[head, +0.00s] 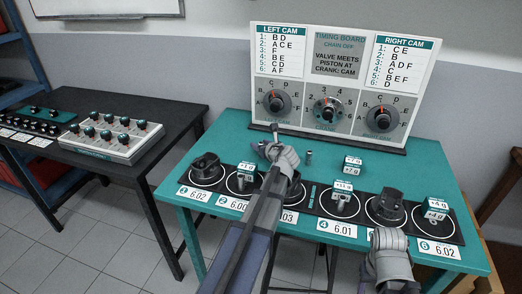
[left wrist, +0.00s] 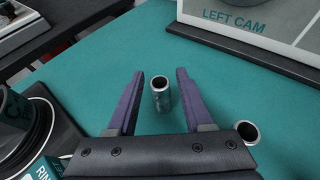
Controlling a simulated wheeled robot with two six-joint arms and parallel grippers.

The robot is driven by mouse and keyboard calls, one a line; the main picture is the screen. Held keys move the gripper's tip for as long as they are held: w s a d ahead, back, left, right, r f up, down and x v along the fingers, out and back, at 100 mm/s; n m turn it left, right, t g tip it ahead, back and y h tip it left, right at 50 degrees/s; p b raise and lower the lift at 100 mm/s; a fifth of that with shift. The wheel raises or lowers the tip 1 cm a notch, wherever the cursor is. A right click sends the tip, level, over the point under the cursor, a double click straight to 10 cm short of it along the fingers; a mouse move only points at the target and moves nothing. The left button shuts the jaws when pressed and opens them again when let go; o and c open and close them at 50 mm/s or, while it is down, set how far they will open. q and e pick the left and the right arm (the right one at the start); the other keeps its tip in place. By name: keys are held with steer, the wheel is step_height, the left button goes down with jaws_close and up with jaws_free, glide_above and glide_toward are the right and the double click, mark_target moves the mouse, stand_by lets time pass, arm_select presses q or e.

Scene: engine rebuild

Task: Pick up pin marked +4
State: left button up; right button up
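My left gripper (head: 268,143) is over the teal table, left of centre below the timing board. In the left wrist view its two purple fingers (left wrist: 160,76) are open, with an upright metal pin (left wrist: 161,97) between them and a gap on each side. Its marking is too small to read. A second metal pin (left wrist: 246,132) stands just right of the gripper. In the head view a +4 g tag (head: 438,203) floats at the table's right end, above another tag (head: 435,215). My right gripper (head: 391,263) is low at the front right; its fingers are hidden.
The timing board (head: 342,120) stands at the back. Dark pistons (head: 206,168) (head: 387,203) sit on a black strip with numbered cards along the front. A small upright pin (head: 309,157) stands behind the strip. A black side table (head: 125,105) is at left.

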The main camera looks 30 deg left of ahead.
arm_select(q)
jaws_close()
steer(key=shift+r, duration=0.1)
stand_by(0.5)
